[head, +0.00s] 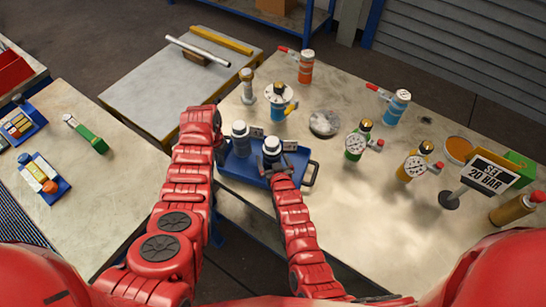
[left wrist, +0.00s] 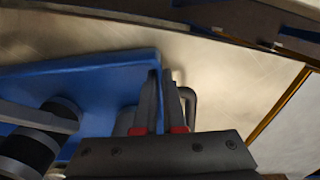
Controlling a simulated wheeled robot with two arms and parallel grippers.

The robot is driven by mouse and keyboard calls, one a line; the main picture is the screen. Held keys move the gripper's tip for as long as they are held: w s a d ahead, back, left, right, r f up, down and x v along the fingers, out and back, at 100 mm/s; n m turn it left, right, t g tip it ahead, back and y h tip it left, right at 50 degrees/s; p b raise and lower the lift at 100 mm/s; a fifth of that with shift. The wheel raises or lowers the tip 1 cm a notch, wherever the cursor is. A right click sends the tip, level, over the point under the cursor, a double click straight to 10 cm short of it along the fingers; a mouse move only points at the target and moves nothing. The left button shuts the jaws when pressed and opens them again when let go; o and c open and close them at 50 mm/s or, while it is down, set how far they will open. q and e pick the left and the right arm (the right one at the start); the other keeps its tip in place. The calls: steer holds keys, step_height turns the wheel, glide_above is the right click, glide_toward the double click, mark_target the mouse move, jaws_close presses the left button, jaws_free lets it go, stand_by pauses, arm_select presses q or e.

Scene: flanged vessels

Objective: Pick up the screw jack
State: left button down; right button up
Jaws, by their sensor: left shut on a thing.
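I cannot tell for sure which thing is the screw jack. A small pale post with a round grey top (head: 247,86) stands upright on the right table, behind the blue tray. The blue tray (head: 236,168) sits at that table's near edge and holds two grey, bottle-like cylinders (head: 240,136).
A left table (head: 95,180) holds blue holders. The right table's near middle is clear.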

mark_target(272, 142)
jaws_close()
stand_by(0.3)
steer(key=shift+r, duration=0.1)
step_height(272, 142, up, 10)
steer(key=shift+r, duration=0.1)
stand_by(0.6)
arm_select(q)
steer(key=c, duration=0.9)
jaws_free()
steer(key=shift+r, duration=0.1)
steer(key=shift+w+r, duration=0.15)
steer(key=shift+r, duration=0.35)
step_height(272, 142, up, 11)
steer(key=shift+f, duration=0.1)
